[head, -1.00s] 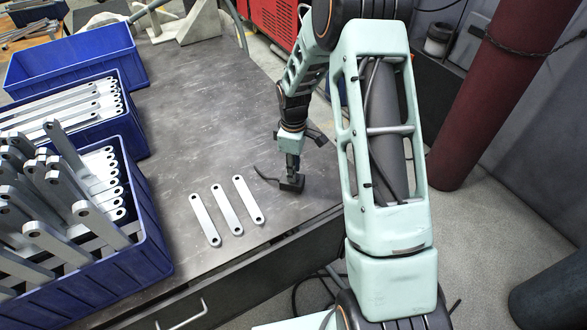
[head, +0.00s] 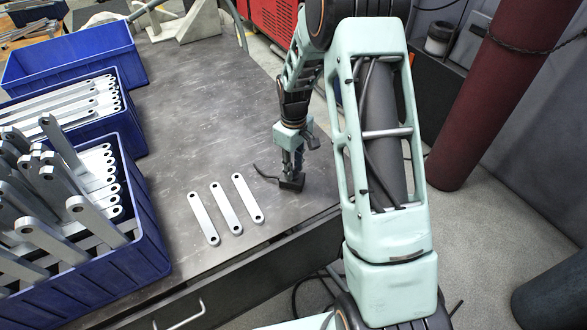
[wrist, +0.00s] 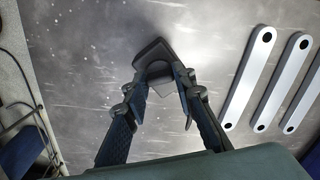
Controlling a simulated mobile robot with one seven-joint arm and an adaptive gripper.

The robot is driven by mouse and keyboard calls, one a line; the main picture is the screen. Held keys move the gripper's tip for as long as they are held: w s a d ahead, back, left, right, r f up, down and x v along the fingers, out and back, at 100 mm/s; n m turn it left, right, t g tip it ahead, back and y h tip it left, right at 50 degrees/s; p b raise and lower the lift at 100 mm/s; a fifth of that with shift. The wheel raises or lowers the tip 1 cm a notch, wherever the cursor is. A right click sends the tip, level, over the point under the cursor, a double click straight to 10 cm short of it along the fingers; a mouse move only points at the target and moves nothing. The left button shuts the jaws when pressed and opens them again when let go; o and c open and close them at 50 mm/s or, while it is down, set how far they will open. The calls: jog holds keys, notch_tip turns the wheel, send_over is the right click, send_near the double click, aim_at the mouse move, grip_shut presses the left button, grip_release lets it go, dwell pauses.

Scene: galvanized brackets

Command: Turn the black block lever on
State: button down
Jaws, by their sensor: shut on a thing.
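The black block (head: 291,184) sits on the grey metal table near its right front edge, with a dark cable trailing to its left. In the wrist view the block (wrist: 152,50) is at the top centre, with a short grey lever piece (wrist: 157,88) towards me. My gripper (head: 291,174) points down at the block from above. In the wrist view my gripper (wrist: 160,80) has one finger on each side of the lever and is shut on it. The finger pads partly hide the contact, and the lever's exact angle cannot be told.
Several flat galvanized brackets (head: 225,208) lie left of the block; they also show at right in the wrist view (wrist: 281,85). Blue crates (head: 155,240) with more brackets stand at left. The table's middle is clear. A dark red cylinder (head: 488,95) stands at right.

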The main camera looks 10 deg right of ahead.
aim_at(294, 169)
jog(key=m+b, duration=0.1)
jog(key=m, duration=1.2)
jog(key=shift+b, duration=0.4)
dwell(0.3)
jog(key=c, duration=1.6)
grip_release()
jog(key=shift+r, duration=0.15)
notch_tip(294, 169, up, 12)
